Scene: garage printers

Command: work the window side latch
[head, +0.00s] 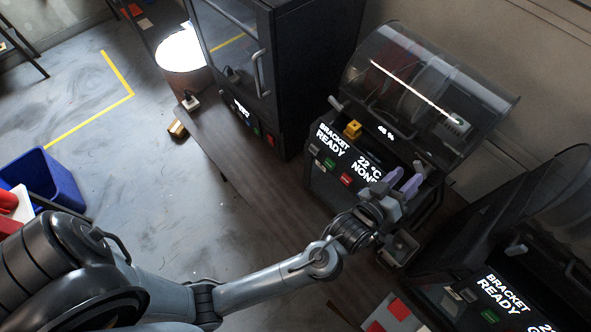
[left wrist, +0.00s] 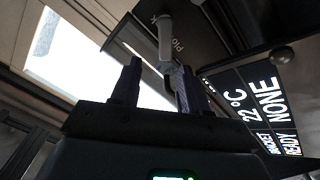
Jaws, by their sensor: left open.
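My left gripper (head: 403,181) is open, its purple fingers spread at the front right corner of the middle printer (head: 337,182). The fingers also show dark in the left wrist view (left wrist: 158,68). There a grey lever (left wrist: 165,38), which looks like the side latch, hangs from a dark panel and lines up between the fingertips; I cannot tell whether they touch it. In the head view a small grey piece (head: 420,166) shows just behind the fingers. The printer's clear curved window (head: 420,85) looks lowered. My right gripper is not in view.
The printer's display (head: 367,169) reads ready. A tall dark cabinet (head: 290,75) with a glass door stands left of it; another printer (head: 470,290) stands close on the right. A yellow block (head: 352,129) sits at the printer's front. A blue bin (head: 50,178) stands on the floor.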

